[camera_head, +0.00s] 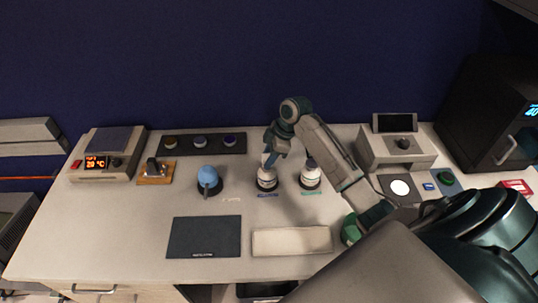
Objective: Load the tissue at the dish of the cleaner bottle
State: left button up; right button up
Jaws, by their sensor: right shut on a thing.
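My right arm comes in from the right. My right gripper (269,160) points down at the top of a bottle with a white body and dark base (267,179), which stands upright by a blue label. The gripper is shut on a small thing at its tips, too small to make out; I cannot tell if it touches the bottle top. A second, similar bottle (310,176) stands to the right by a green label. I cannot tell which is the cleaner bottle by its writing. No tissue can be made out clearly. My left gripper is not in view.
A blue bulb (207,177) stands left of the bottles. A dark mat (204,237) and a cream pad (291,240) lie in front. A hotplate device (105,160), a dark strip with round pots (180,144) and a grey instrument (397,150) stand behind and beside.

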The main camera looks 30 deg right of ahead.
jog(key=shift+f+b, duration=0.45)
jog(key=shift+f, duration=0.6)
dwell(1.4)
jog(key=shift+r+p, duration=0.5)
jog(key=shift+r, duration=3.05)
jog(key=shift+s+f, duration=0.1)
